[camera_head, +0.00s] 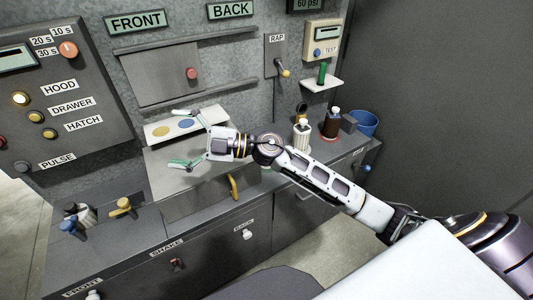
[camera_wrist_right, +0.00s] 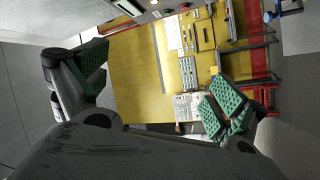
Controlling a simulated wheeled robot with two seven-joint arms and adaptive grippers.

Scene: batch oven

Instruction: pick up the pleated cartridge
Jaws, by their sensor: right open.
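A white ribbed upright piece (camera_head: 301,136), which looks like the pleated cartridge, stands on the dark counter in the head view, right of my right gripper's wrist. Its details are too small to be sure. My right gripper (camera_head: 182,138) is open and empty, its fingers spread and pointing left in front of the pale shelf with coloured discs. In the right wrist view my right gripper (camera_wrist_right: 155,88) shows green pads far apart with nothing between them. The cartridge does not show there. My left gripper is out of view.
A brown bottle (camera_head: 331,124) and a blue bucket (camera_head: 363,123) stand right of the white piece. A yellow handle (camera_head: 234,187) rises from the counter below my wrist. The control panel (camera_head: 60,85) is at the left. A yellow tool board (camera_wrist_right: 140,70) shows in the wrist view.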

